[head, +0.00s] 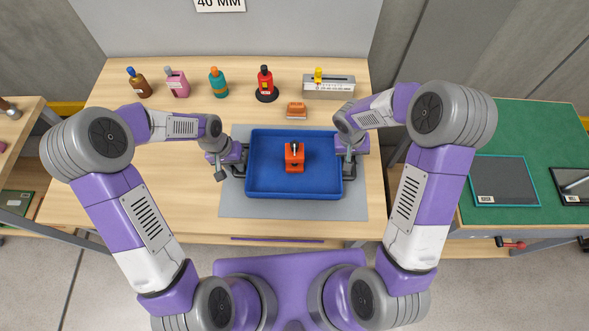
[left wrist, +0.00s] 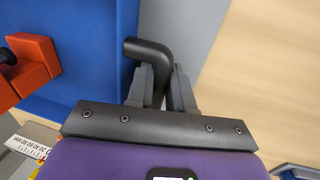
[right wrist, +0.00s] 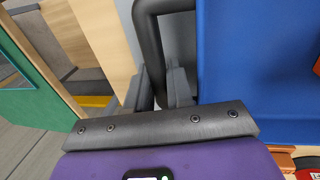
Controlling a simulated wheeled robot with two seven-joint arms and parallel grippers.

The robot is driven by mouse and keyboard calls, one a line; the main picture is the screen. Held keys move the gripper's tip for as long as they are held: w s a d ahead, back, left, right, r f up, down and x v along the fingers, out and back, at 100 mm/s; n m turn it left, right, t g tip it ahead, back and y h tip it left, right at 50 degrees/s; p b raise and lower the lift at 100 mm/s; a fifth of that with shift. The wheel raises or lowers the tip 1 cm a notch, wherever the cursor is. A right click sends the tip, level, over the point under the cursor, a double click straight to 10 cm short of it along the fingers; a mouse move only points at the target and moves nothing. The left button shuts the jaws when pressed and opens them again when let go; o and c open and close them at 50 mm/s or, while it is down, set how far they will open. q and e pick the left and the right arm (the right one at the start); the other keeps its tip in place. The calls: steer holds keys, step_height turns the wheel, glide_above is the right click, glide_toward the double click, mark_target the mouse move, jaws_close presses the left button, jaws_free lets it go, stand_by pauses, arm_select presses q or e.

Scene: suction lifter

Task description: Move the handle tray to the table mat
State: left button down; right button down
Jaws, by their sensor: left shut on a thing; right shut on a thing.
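The handle tray (head: 262,187) is a blue rectangular tray with a dark handle on each short side. In the head view it lies over the grey mat (head: 290,208) on the wooden table; I cannot tell whether it touches the mat. An orange block-like object (head: 294,157) with a dark top sits inside it. My left gripper (head: 238,170) is shut on the left handle (left wrist: 150,55), seen close in the left wrist view. My right gripper (head: 349,165) is shut on the right handle (right wrist: 152,40), seen in the right wrist view.
A grey box (head: 329,88) and an orange-brown block (head: 297,110) are behind the tray. A green-topped table (head: 525,135) stands at right. The table's left side is clear.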

arm_select(q)
steer(key=shift+f+b, duration=0.4)
steer(key=shift+f, duration=0.2)
arm_select(e)
steer(key=shift+f, duration=0.6)
arm_select(q)
steer(key=c, duration=1)
jaws_free()
arm_select(e)
steer(key=c, duration=1)
jaws_free()
steer(key=shift+r, duration=0.1)
arm_select(q)
steer(key=shift+r, duration=0.15)
step_height(320, 180, up, 8)
steer(key=a, duration=0.1)
steer(key=shift+a, duration=0.3)
arm_select(e)
step_height(320, 180, up, 8)
steer(key=a, duration=0.1)
steer(key=shift+a, duration=0.3)
arm_select(q)
steer(key=shift+w, duration=0.1)
arm_select(e)
steer(key=shift+w, duration=0.1)
